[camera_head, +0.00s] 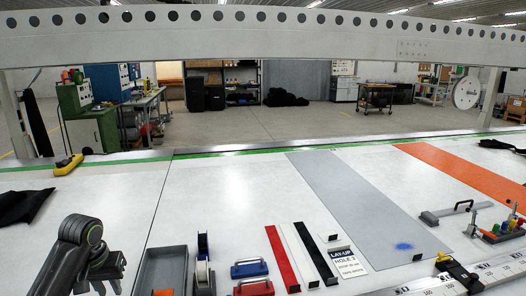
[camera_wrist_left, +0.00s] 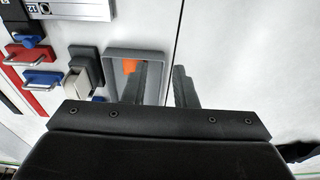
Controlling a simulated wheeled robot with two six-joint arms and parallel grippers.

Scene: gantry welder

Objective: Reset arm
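My left arm comes in at the lower left of the head view, bent over the white table. Its gripper (camera_head: 100,284) points down, just left of a grey tray (camera_head: 174,254). In the left wrist view the two dark fingers of this gripper (camera_wrist_left: 160,76) are apart with nothing between them. The tray (camera_wrist_left: 112,56) shows there behind the left finger, with an orange item (camera_wrist_left: 130,66) partly hidden inside. My right arm and gripper are in neither view.
A tape dispenser (camera_head: 203,270), blue and red handled blocks, and red, white and black strips (camera_head: 315,254) lie right of the tray. A dark cloth (camera_head: 20,206) and a yellow device (camera_head: 68,165) lie left. A perforated beam (camera_head: 260,38) spans above. The table's middle left is clear.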

